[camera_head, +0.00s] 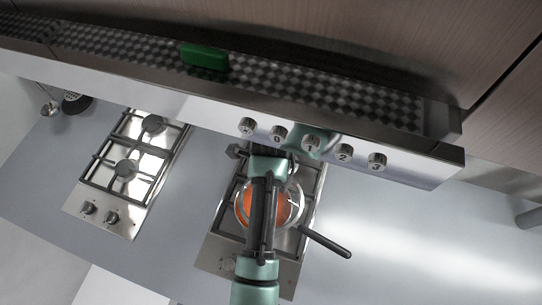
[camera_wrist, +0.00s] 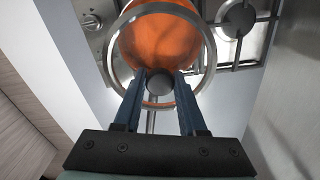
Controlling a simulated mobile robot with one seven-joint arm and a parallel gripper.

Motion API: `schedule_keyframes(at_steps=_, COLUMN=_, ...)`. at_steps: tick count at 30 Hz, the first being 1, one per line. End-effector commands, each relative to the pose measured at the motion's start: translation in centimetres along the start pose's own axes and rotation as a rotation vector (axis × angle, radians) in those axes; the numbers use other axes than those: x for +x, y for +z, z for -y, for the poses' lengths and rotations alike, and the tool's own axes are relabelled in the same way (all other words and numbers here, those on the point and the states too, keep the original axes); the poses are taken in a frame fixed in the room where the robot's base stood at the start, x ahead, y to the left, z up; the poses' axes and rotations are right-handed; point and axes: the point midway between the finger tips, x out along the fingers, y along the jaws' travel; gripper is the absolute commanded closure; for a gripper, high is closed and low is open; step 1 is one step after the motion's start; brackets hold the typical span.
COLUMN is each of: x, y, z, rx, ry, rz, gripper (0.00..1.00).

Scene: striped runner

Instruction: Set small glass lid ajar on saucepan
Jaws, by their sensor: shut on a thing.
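The saucepan with orange contents (camera_head: 283,207) stands on the right-hand hob, its dark handle pointing to the lower right. It also shows in the wrist view, its orange contents (camera_wrist: 158,38) seen through clear glass. The small glass lid has a metal rim (camera_wrist: 208,62) and a round grey knob (camera_wrist: 160,84). My gripper (camera_wrist: 160,79) is shut on the knob, with one blue finger on each side. The lid is over the saucepan; I cannot tell whether they touch. In the head view my arm covers the knob and part of the pan.
A second hob (camera_head: 125,168) sits to the left. The extractor hood (camera_head: 345,150), with a row of round controls, overhangs the back of the counter. A green box (camera_head: 205,56) lies on top of the hood. The counter (camera_head: 400,235) is bare to the right.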

Motion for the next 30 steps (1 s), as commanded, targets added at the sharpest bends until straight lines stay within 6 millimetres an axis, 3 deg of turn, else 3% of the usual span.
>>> schedule_keyframes(at_steps=8, x=0.5, y=0.0, z=0.0, rx=-0.001, ry=-0.001, rz=0.001, gripper=1.0)
schedule_keyframes(at_steps=20, x=4.6, y=0.0, z=0.0, rx=0.0, ry=-0.001, rz=0.001, gripper=1.0)
schedule_keyframes(at_steps=30, x=6.2, y=0.0, z=0.0, rx=-0.001, ry=0.0, rz=0.001, gripper=1.0)
